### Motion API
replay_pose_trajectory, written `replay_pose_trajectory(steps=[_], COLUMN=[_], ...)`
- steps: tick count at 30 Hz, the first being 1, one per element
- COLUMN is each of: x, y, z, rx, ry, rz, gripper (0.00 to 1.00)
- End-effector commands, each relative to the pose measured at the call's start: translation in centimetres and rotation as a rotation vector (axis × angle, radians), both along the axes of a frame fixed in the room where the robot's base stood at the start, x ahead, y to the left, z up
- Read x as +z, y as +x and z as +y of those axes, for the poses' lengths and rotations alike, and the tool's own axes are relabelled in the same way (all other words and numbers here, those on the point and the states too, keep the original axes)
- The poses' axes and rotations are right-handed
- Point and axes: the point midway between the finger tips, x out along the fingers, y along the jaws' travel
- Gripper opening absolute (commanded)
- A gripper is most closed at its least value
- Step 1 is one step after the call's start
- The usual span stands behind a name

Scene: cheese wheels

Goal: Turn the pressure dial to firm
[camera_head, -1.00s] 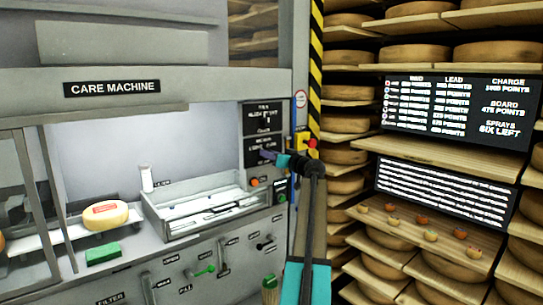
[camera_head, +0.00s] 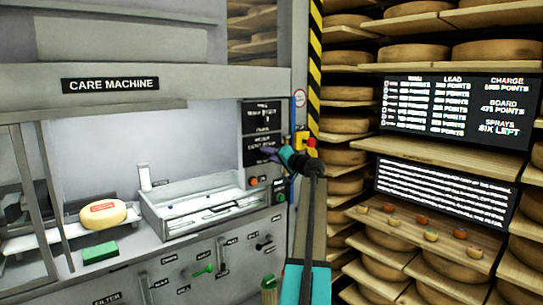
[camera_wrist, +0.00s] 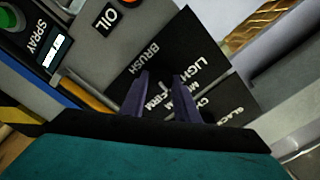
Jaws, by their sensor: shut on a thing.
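The black control panel (camera_head: 262,117) is on the right side of the care machine, and it fills the middle of the wrist view (camera_wrist: 187,38). Its lettering there reads BRUSH, LIGHT and FIRM, with a partly covered word between the last two. My gripper (camera_head: 268,153) is at the panel's lower part. In the wrist view its two dark purple fingers (camera_wrist: 163,80) are at the LIGHT-to-FIRM lettering, shut on the pressure dial. The dial is mostly hidden between the fingers, so I cannot tell its setting.
An orange button (camera_head: 253,182) sits below the panel. A red emergency button (camera_head: 311,143) on a yellow box is close to the right of my wrist. A cheese wheel (camera_head: 103,213) lies on the machine's left shelf. Shelves of cheese stand at right.

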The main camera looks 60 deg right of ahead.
Motion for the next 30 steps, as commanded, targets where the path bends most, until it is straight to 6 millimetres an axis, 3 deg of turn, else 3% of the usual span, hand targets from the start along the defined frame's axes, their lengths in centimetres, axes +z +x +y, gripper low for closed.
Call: replay_pose_trajectory(steps=[18, 30], x=[-0.46, -0.48], y=[-0.07, -0.01], z=[0.12, 0.12], rx=[0.002, 0.001], ry=[0.548, 0.781], rz=[-0.171, -0.252], gripper=[0.06, 0.06])
